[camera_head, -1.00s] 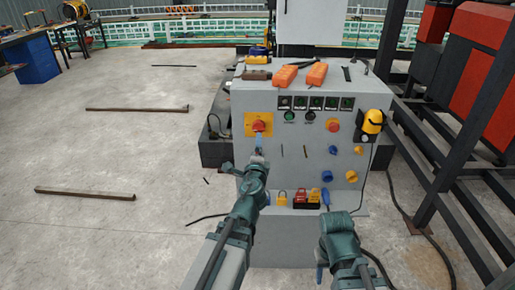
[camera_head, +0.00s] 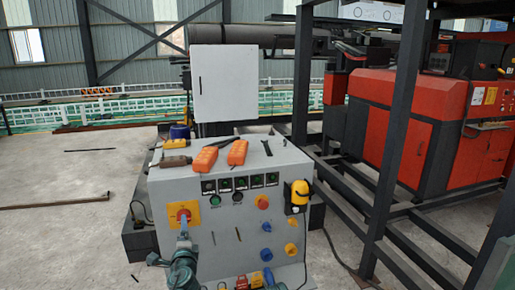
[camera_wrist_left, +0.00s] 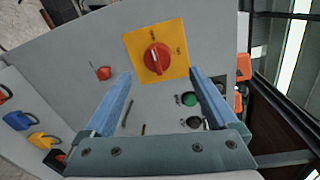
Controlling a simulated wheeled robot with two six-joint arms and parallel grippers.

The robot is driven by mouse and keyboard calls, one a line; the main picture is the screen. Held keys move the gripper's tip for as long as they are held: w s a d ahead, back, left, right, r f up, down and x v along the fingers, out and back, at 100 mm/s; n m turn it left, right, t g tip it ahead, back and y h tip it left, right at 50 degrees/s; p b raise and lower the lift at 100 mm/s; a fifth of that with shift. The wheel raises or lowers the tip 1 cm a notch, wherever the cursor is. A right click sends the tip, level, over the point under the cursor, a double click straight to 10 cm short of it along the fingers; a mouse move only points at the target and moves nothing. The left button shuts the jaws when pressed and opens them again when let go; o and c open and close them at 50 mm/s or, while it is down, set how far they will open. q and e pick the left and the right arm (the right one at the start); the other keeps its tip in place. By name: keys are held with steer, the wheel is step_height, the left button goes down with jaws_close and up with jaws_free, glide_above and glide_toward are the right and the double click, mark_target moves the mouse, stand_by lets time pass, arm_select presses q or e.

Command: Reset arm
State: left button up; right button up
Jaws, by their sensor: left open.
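A grey control cabinet (camera_head: 215,240) stands in front of me with a red rotary switch (camera_head: 184,216) on a yellow plate. My left gripper (camera_head: 184,229) points at that switch from just below it in the head view. In the left wrist view the open blue fingers (camera_wrist_left: 159,74) are spread wide with nothing between them. The red switch (camera_wrist_left: 157,58) shows just beyond the fingertips, centred between them, and looks untouched.
Two orange handheld boxes (camera_head: 204,160) and tools lie on the cabinet top. Dark steel posts (camera_head: 383,150) and red machinery (camera_head: 405,125) are on the right. Floor at left is mostly clear.

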arm_select(q)
steer(key=s+d+f+n+g, duration=0.3)
steer(key=s+f+n+g, duration=0.15)
steer(key=f, duration=0.25)
steer(key=s+d+f+n+g, duration=0.2)
steer(key=s+f+n+g, duration=0.2)
steer(key=s+f+n, duration=0.15)
steer(key=s+d+f+n+g+h, duration=0.1)
steer(key=s+d+f+g, duration=0.2)
steer(key=s+d, duration=0.3)
steer(key=s+d+f+n+g+h, duration=0.2)
steer(key=s+d+f+g, duration=0.2)
steer(key=s, duration=0.5)
steer(key=shift+s+d+f+g, duration=0.2)
steer(key=shift+d+g, duration=0.35)
steer(key=shift+d, duration=0.55)
steer(key=shift+w, duration=0.1)
